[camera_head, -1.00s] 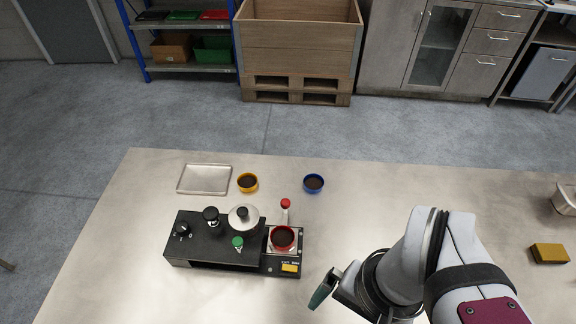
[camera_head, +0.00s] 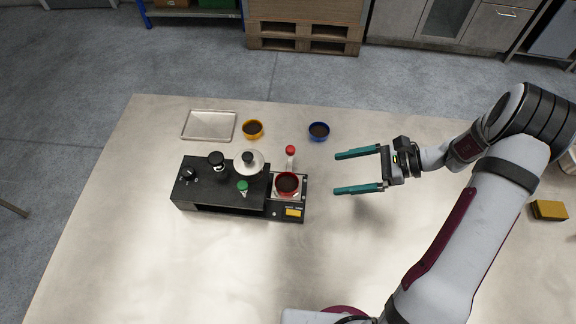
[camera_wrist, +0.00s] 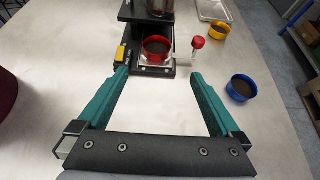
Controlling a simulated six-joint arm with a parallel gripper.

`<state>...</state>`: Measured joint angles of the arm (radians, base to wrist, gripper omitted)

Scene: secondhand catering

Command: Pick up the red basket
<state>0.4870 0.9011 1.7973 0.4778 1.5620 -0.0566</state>
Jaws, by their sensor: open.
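The red basket (camera_head: 287,183) is a small round red cup with dark brown contents. It sits on the pale plate at the right end of a black machine (camera_head: 222,188). In the wrist view the red basket (camera_wrist: 157,49) is straight ahead, beyond my fingertips and between their lines. My gripper (camera_head: 337,173) is open and empty, to the right of the red basket, with its teal fingers pointing left towards it. In the wrist view my gripper (camera_wrist: 157,72) shows both fingers apart with bare table between them.
A red-knobbed lever (camera_head: 290,157) stands just behind the red basket. A blue basket (camera_head: 319,131) and a yellow basket (camera_head: 253,129) stand farther back, near a metal tray (camera_head: 209,126). A yellow sponge (camera_head: 549,210) lies at the right. The table (camera_head: 130,240) is clear in front of the machine.

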